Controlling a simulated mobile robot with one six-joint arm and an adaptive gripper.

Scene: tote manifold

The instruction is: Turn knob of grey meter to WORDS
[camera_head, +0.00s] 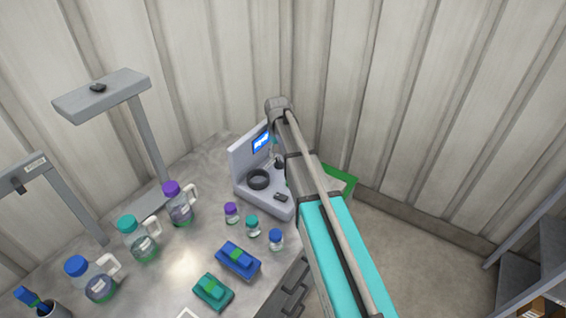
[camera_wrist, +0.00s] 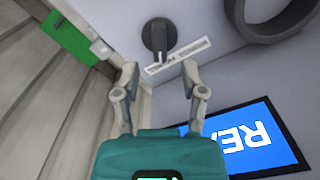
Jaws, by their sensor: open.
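The grey meter (camera_head: 262,198) stands on the table by the back wall. It has a lit blue screen (camera_head: 262,140), which also shows in the wrist view (camera_wrist: 250,140) with large white letters upside down, "REA" readable and the rest hidden by my gripper. The dark grey knob (camera_wrist: 159,36) sits on the meter's flat base, with a white label strip (camera_wrist: 178,55) beside it; its small print is unreadable. My gripper (camera_wrist: 160,67) is open and empty above the base, its fingertips apart from the knob, which lies beyond the gap between them.
A dark ring (camera_head: 258,179) is on the meter's base, near the knob. Small jars (camera_head: 252,224), several jugs (camera_head: 181,206), a blue block (camera_head: 238,259) and a green block (camera_head: 213,291) stand on the table. A green object (camera_head: 340,182) is behind my arm.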

